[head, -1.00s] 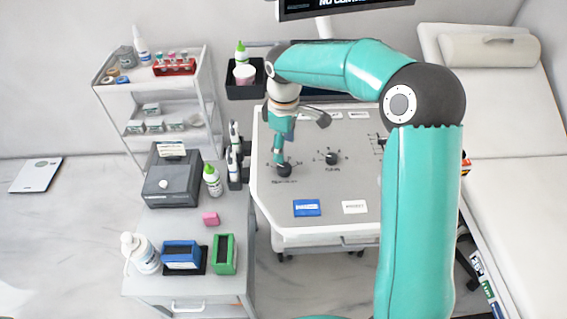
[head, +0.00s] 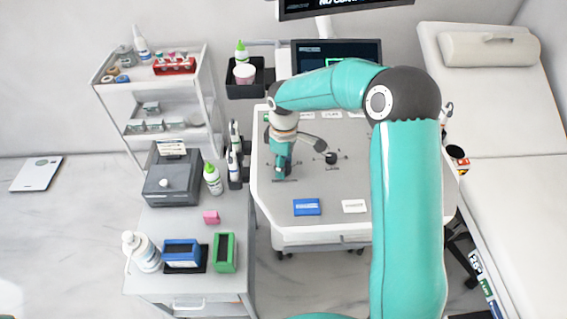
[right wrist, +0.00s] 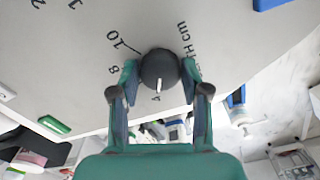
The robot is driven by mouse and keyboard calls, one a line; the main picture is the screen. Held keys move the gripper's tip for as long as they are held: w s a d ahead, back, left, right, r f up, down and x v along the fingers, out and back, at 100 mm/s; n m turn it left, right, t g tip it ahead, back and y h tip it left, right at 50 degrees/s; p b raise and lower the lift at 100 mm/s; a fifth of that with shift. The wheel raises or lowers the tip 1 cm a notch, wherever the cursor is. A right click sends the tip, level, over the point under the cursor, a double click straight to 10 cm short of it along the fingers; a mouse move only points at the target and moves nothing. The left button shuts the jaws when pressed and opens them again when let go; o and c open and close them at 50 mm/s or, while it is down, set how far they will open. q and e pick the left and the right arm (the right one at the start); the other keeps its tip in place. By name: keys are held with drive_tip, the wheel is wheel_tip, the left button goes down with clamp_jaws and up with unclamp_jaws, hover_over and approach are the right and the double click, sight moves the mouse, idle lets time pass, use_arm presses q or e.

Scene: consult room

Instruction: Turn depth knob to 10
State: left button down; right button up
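The depth knob (right wrist: 158,68) is a dark round knob on the grey console panel (head: 355,185). In the right wrist view its white pointer line points down, toward the printed 4. The 8 and the 10 (right wrist: 117,40) are printed at its left and upper left. My right gripper (right wrist: 160,80) has one finger on each side of the knob, with the pads against its sides as far as I can see. In the head view the right gripper (head: 283,168) covers most of this knob. My left gripper is not in view.
A second dark knob (head: 331,157) sits just right of my gripper. A blue card (head: 307,207) and a white card (head: 354,206) lie at the panel's front. An exam couch (head: 500,190) is at the right.

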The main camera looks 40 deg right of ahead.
drive_tip(key=c, duration=0.6)
drive_tip(key=shift+o, duration=0.2)
